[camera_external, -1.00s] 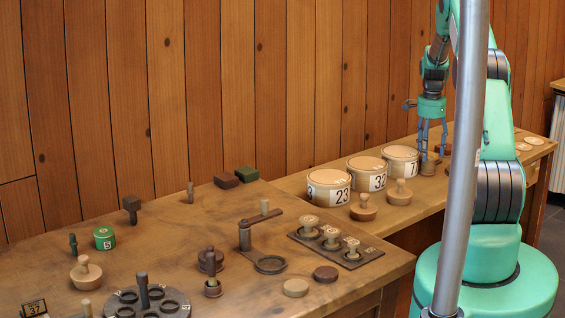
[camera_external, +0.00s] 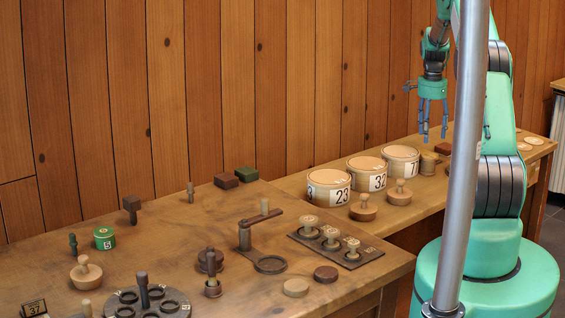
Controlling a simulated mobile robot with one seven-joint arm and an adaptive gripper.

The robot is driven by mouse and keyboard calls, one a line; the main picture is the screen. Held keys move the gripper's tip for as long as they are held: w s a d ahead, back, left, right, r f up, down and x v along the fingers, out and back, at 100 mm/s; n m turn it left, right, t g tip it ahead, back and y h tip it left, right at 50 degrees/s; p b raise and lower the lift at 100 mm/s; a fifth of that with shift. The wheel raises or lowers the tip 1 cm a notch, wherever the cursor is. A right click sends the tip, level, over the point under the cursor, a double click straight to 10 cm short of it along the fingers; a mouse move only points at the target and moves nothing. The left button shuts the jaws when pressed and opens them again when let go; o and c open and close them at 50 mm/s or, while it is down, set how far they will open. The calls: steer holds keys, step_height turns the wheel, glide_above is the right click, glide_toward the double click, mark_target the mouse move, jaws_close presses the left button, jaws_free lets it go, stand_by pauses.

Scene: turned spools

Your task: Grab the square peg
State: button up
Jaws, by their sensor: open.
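A dark peg with a blocky, square-looking head (camera_external: 131,204) stands at the back left of the near table. It looks most like the square peg, but other slim pegs stand about, including a thin brown one (camera_external: 190,190) and a dark green one (camera_external: 72,243), and their cross-sections are too small to tell. My gripper (camera_external: 433,136) is open and empty, fingers pointing down. It hangs above the far table, over a small ribbed wooden spool (camera_external: 428,166) and apart from it, far to the right of the square-headed peg.
Several numbered round tubs (camera_external: 328,187) line the far table, with wooden knobs (camera_external: 363,208) in front. The near table holds a crank-like fixture (camera_external: 245,238), a slotted plate (camera_external: 360,258) with knobs, a round holed disc (camera_external: 120,301) and a green canister (camera_external: 104,238). A grey pole (camera_external: 467,150) crosses the view.

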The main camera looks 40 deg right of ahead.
stand_by(0.3)
steer(key=w+a+r+n+t, duration=0.15)
steer(key=a+r+n, duration=0.35)
steer(key=a+r, duration=1.2)
steer(key=s+a+r+n+h, duration=0.1)
steer(key=s+a+r+n, duration=0.15)
steer(key=a+r, duration=0.45)
steer(key=s+a+r+n, duration=0.1)
steer(key=s+a+r, duration=0.25)
steer(key=a, duration=0.45)
steer(key=s+a+r+n+t, duration=0.1)
steer(key=s+a+r+n, duration=0.25)
steer(key=s+a, duration=0.4)
steer(key=s+a+r+n+t, duration=0.2)
steer(key=s+a+r, duration=0.25)
steer(key=a, duration=0.55)
steer(key=s+a+f+n, duration=0.1)
steer(key=s+a+n, duration=0.2)
steer(key=s, duration=0.5)
steer(key=s+a+f+n+t+y, duration=0.1)
steer(key=s+a+f+n, duration=0.1)
steer(key=s+a, duration=0.4)
steer(key=shift+s+a+f+n, duration=0.2)
steer(key=shift+s+n, duration=0.2)
steer(key=shift+s, duration=0.7)
steer(key=shift+o, duration=0.3)
steer(key=shift+r, duration=0.1)
